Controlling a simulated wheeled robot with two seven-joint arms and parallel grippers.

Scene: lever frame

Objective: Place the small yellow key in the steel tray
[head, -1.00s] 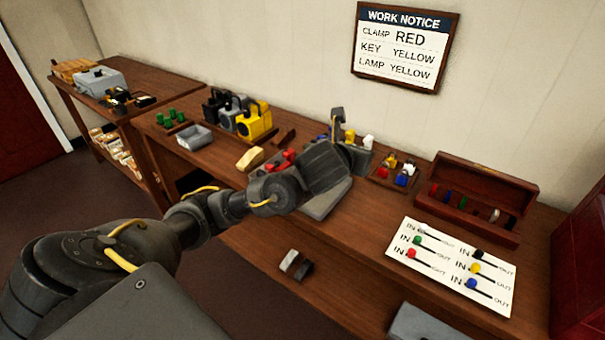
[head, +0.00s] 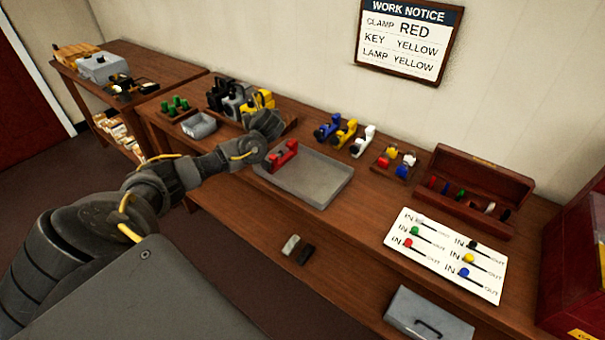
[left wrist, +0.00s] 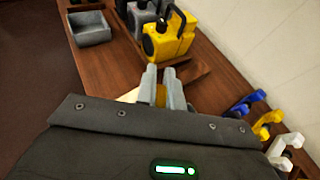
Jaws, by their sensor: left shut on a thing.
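My left gripper (head: 268,124) is shut on a small yellow thing, seemingly the yellow key (left wrist: 160,95), which shows between the fingertips in the left wrist view (left wrist: 161,84). Its shape is mostly hidden by the fingers. In the head view the gripper is in front of the yellow lantern (head: 262,97), left of and behind the steel tray. The large grey steel tray (head: 318,187) lies on the bench with a red clamp (head: 284,153) at its back left corner. The rest of the tray is empty. My right gripper is not in view.
A small grey bin (head: 198,126) stands left of the lanterns. Blue, yellow and white clamps (head: 346,133) stand behind the tray. An open wooden box (head: 470,195) with coloured pieces and a white IN/OUT board (head: 450,255) are at right.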

